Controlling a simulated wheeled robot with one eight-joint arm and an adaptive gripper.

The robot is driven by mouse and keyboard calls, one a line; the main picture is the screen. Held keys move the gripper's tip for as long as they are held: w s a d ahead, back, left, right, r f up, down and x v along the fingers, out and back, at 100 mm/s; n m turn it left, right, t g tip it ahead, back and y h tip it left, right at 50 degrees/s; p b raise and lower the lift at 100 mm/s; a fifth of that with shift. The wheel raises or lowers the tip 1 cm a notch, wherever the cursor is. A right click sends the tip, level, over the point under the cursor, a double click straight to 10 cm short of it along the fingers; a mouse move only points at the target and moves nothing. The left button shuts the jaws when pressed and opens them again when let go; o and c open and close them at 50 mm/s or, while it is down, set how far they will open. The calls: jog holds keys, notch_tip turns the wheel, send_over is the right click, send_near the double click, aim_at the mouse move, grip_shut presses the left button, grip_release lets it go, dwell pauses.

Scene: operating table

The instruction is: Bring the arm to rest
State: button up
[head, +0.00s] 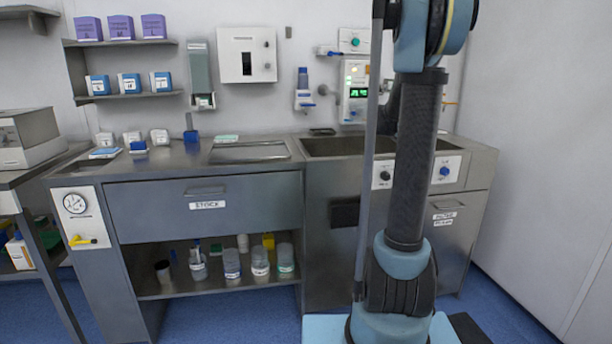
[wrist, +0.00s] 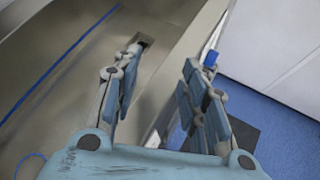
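My gripper (wrist: 165,85) shows in the wrist view with its two fingers spread apart and nothing between them. The gripper is out of sight in the head view. There my arm stands upright in front of the right part of the counter, its upper part cut off by the top edge. It hides part of the sink and cabinet.
A steel counter with a drawer marked STOCK (head: 207,208) stands ahead. Several jars (head: 231,264) sit on its open lower shelf. A sink (head: 335,147) is at right. Wall shelves (head: 120,42) hold boxes. Free blue floor (head: 235,318) lies in front.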

jog(key=s+a+f+m+g+y, duration=0.2)
jog(key=s+a+f+m, duration=0.4)
jog(key=s, duration=0.9)
jog(key=s+a+f+m+g+y, duration=0.2)
jog(key=s+a+f+m, duration=0.4)
jog(key=s, duration=0.9)
jog(key=s+a+f+m+g+y, duration=0.2)
jog(key=s+a+f+m+y, duration=0.2)
jog(key=s+a+f+m, duration=0.3)
jog(key=s+a+m, duration=0.4)
jog(key=s, duration=0.4)
jog(key=shift+a, duration=0.4)
